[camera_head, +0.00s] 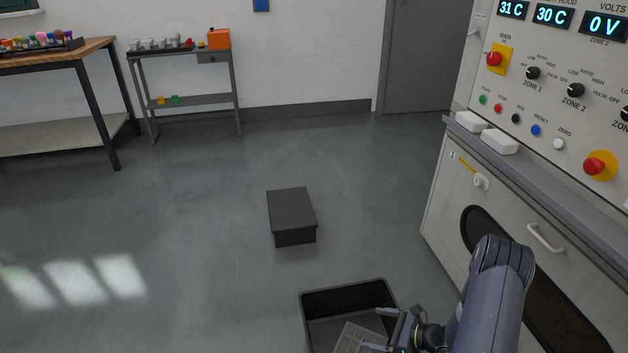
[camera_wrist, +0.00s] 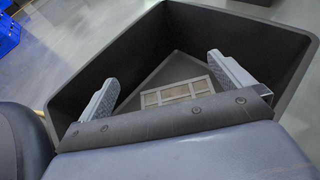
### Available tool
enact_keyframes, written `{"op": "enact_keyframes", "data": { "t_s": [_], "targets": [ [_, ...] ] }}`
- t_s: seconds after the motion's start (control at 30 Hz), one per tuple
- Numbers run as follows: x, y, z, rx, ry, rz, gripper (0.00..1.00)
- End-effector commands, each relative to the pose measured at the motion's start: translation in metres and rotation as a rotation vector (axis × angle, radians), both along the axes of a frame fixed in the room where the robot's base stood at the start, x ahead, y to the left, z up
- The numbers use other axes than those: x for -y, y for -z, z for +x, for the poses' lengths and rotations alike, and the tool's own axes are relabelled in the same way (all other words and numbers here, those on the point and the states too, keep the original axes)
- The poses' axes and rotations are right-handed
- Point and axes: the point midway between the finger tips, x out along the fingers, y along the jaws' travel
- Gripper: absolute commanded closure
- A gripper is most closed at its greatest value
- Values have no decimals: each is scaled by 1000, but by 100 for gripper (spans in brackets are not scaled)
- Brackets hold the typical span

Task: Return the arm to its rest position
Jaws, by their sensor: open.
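My arm reaches down in front of the control cabinet at the lower right of the head view. My gripper (camera_head: 382,330) is over the dark open bin (camera_head: 345,293) at the bottom of the picture. In the wrist view my gripper (camera_wrist: 165,85) has its two fingers wide apart, with nothing between them. Below the fingers, inside the bin (camera_wrist: 215,20), a beige divided tray (camera_wrist: 178,93) lies on the bin floor. The tray (camera_head: 358,341) also shows partly in the head view, cut off by the lower edge.
The control cabinet (camera_head: 455,215) with knobs, buttons and a door handle stands close on the right. A low dark box (camera_head: 291,207) sits on the floor beyond the bin. A workbench (camera_head: 60,60) and a small shelf table (camera_head: 185,100) stand far back. Floor on the left is clear.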

Motion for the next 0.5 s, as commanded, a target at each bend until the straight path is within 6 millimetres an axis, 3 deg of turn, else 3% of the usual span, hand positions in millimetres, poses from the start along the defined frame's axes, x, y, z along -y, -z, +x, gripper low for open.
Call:
{"op": "enact_keyframes", "data": {
  "t_s": [0.07,0.2,0.5],
  "targets": [
    [-15,10,7,0,-4,-1,0],
    [-13,-23,8,2,1,-2,0],
    [-13,-45,7,1,1,-1,0]
  ]
}}
